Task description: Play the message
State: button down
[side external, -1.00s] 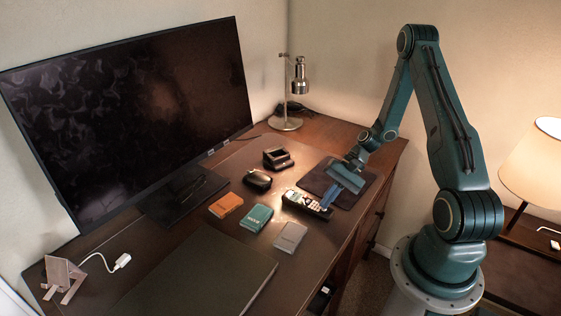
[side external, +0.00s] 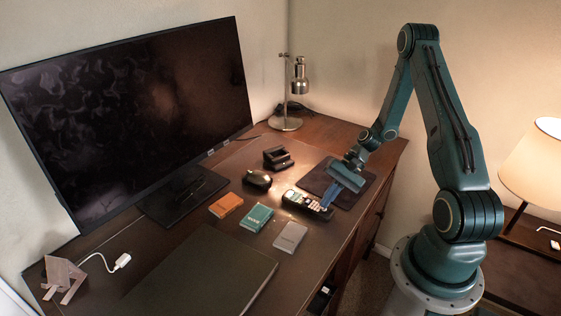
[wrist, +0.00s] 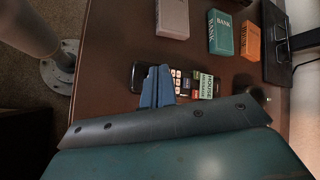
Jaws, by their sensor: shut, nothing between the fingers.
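A black handset (side external: 306,203) with pale keys lies on the desk, near the front edge. In the wrist view the handset (wrist: 187,92) shows light keys, a few coloured ones and a small greenish display at its right end. My gripper (side external: 327,206) is shut and empty, with its blue fingers pointing down at the handset's near right end. In the wrist view my gripper (wrist: 158,78) covers part of the handset's left portion. I cannot tell whether the fingertips touch it.
Grey (side external: 290,237), teal (side external: 256,217) and orange (side external: 226,205) boxes lie left of the handset. A dark mouse (side external: 257,179) and a black holder (side external: 278,158) sit behind it. A dark mat (side external: 362,190) lies under my gripper. A large monitor (side external: 130,115) stands at the back.

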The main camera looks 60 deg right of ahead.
jog(key=shift+r, duration=0.5)
jog(key=shift+r, duration=2.5)
dwell(1.8)
jog(key=shift+c, duration=2.4)
grip_release()
